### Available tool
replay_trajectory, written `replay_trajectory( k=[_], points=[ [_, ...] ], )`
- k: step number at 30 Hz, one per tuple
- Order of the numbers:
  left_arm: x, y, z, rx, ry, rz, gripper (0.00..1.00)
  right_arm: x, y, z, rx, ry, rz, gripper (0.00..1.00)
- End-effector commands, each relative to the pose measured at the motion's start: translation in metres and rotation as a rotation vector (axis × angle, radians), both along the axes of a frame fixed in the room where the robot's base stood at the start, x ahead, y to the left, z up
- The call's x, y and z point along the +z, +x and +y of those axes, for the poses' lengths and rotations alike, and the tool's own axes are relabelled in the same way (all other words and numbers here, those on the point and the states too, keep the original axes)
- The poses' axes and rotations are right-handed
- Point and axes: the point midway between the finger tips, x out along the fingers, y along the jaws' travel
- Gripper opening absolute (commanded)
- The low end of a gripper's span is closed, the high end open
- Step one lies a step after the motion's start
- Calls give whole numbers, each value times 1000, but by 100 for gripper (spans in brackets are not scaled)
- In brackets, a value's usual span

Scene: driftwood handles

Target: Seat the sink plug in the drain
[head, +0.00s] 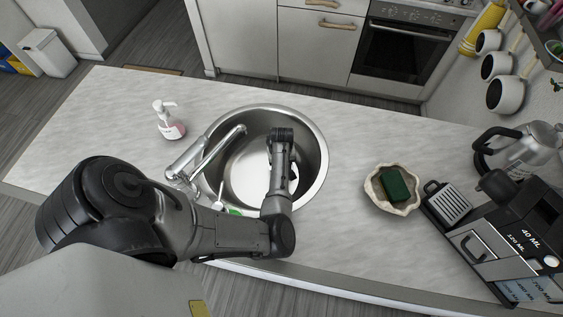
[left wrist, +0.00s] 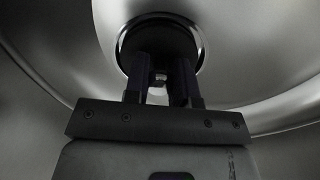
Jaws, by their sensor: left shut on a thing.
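The round steel sink (head: 235,180) is set in the counter, with my left arm reaching down into it. In the left wrist view, my left gripper (left wrist: 161,84) is shut on the small pale knob of the sink plug (left wrist: 160,38), a dark round disc beyond the fingertips. A shiny ring, the drain rim (left wrist: 203,50), circles the disc. The disc appears in line with the ring; I cannot tell whether it is down in it or just above. In the head view, my arm hides the plug and drain. My right gripper is not in view.
The tap (head: 200,158) stands at the sink's left edge. A soap bottle (head: 168,122) is behind it. A shell dish (head: 393,190) with a green sponge (head: 394,184) sits right of the sink. A coffee machine (head: 500,240) and kettle (head: 525,150) stand farther right.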

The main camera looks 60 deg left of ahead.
Motion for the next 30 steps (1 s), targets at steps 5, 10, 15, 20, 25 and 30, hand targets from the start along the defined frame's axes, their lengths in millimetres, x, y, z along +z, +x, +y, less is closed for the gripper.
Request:
replay_trajectory(
  k=[5,10,15,20,25,30],
  points=[
    [0,0,0,0,0,0,40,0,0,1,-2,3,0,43],
    [0,0,0,0,0,0,54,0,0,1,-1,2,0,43],
    [0,0,0,0,0,0,54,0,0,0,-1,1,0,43],
    [7,0,0,0,0,0,54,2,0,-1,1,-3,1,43],
    [34,1,0,1,3,-2,54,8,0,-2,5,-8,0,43],
    [69,1,0,0,1,-3,54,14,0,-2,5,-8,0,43]
  ],
)
